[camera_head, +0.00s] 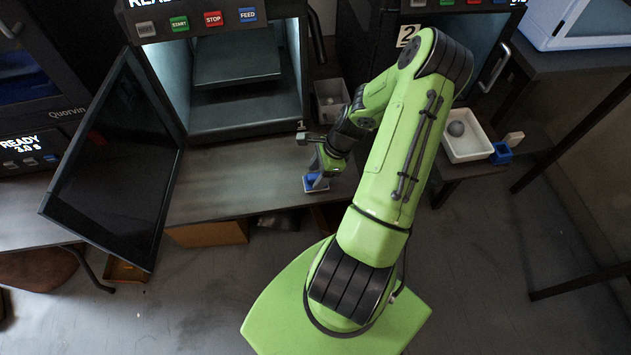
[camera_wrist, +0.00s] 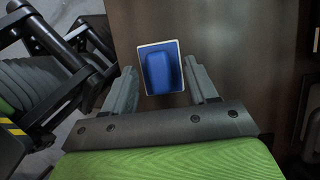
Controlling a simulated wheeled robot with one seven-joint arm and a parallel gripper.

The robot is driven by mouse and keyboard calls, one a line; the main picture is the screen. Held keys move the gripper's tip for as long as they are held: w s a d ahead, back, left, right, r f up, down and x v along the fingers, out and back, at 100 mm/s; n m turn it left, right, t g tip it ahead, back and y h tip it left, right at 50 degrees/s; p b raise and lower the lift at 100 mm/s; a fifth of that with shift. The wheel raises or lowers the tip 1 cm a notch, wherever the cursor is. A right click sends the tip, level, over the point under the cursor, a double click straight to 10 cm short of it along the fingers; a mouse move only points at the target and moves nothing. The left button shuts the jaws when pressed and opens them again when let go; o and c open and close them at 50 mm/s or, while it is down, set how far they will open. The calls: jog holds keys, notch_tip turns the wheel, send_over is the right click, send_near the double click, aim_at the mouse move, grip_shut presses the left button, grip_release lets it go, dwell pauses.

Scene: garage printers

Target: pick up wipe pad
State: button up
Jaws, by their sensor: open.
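The wipe pad (camera_wrist: 162,68) is a blue block with a pale border around its base. It lies on the dark bench top near the front edge. In the head view the pad (camera_head: 316,184) shows just below my gripper and is partly covered by it. My gripper (camera_wrist: 160,80) is open and empty in the wrist view, with one grey finger on each side of the pad's near end. In the head view my gripper (camera_head: 322,170) points down at the pad. I cannot tell whether the fingers touch it.
Behind the bench (camera_head: 235,185) stands an open printer (camera_head: 235,120), its dark door (camera_head: 120,160) swung out to the left. A grey bin (camera_head: 330,100) is behind my gripper.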

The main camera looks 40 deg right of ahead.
aim_at(318, 175)
jog(key=shift+f, duration=0.1)
jog(key=shift+c, duration=0.4)
grip_shut()
notch_tip(318, 175, up, 10)
jog(key=p, duration=0.2)
jog(key=shift+p, duration=0.3)
